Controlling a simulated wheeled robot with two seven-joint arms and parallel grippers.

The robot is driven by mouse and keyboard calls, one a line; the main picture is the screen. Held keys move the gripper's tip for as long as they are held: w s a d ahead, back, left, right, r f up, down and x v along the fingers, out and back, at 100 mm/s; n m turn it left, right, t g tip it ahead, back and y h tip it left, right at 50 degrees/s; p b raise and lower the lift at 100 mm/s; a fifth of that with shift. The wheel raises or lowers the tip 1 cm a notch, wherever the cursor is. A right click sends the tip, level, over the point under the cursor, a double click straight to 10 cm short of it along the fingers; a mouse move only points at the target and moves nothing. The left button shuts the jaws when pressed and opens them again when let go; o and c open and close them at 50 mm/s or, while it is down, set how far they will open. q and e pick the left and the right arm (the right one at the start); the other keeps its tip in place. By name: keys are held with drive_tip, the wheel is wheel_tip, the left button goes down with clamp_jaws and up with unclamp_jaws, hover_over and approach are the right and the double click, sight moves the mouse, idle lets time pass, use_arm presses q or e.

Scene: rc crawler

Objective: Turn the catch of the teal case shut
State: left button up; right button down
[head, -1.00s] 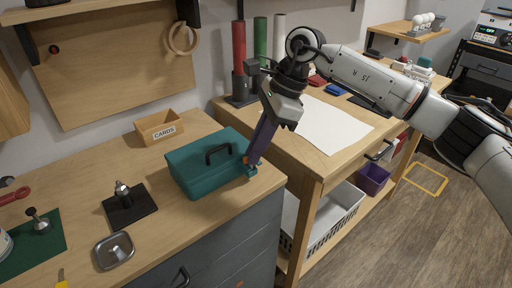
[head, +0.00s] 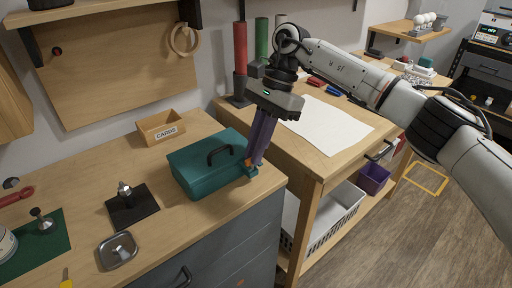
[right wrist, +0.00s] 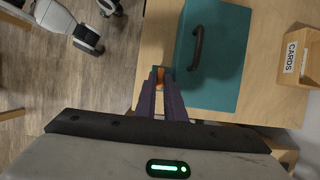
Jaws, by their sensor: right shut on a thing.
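The teal case (head: 203,172) stands closed on the wooden bench, its black handle (head: 219,154) on the lid; it also shows in the right wrist view (right wrist: 225,75). The orange catch (right wrist: 159,76) is on the side of the case by a small teal ledge; in the head view the fingers partly cover it (head: 248,162). My right gripper (head: 253,164) reaches down to that side, its purple fingers shut on the catch. The right wrist view shows the fingertips (right wrist: 160,84) at the catch. The catch's exact angle is hard to tell. My left gripper is not in view.
A CARDS box (head: 161,126) stands behind the case. A black pad (head: 131,207) with a metal post and a small metal tray (head: 117,250) lie left of it. The bench's edge is close to the catch side. A second bench with white paper (head: 328,124) stands to the right.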

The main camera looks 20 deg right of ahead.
drive_tip(key=c, duration=1.8)
unclamp_jaws()
drive_tip(key=shift+r, duration=0.1)
drive_tip(key=shift+c, duration=0.2)
